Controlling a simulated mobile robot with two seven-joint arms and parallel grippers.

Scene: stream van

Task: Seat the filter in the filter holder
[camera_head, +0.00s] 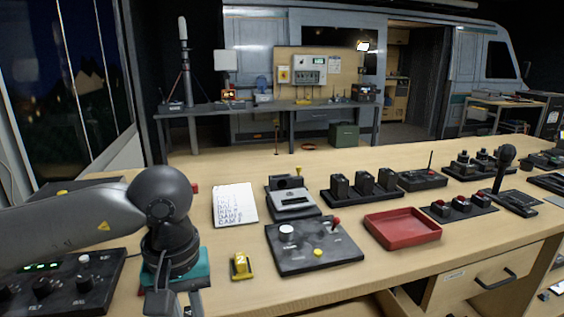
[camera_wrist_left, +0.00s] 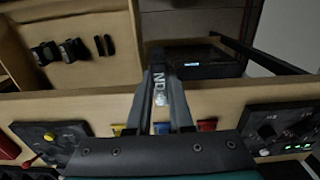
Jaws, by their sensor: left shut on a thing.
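My left gripper (camera_head: 172,304) hangs over the near left part of the bench, at the bottom edge of the head view. In the left wrist view its fingers (camera_wrist_left: 160,80) are closed together on a narrow grey piece with white "ND" lettering, which looks like the filter (camera_wrist_left: 160,97). In the head view the filter is too small and cut off to make out. I cannot identify the filter holder with certainty in either view. My right gripper is not in view.
A yellow block marked 2 (camera_head: 241,268) stands right of my left gripper. Beyond it are a black control panel (camera_head: 325,258), a paper list (camera_head: 235,204) and an empty-looking red tray (camera_head: 402,228). A panel with green digits (camera_head: 95,270) lies under my left arm.

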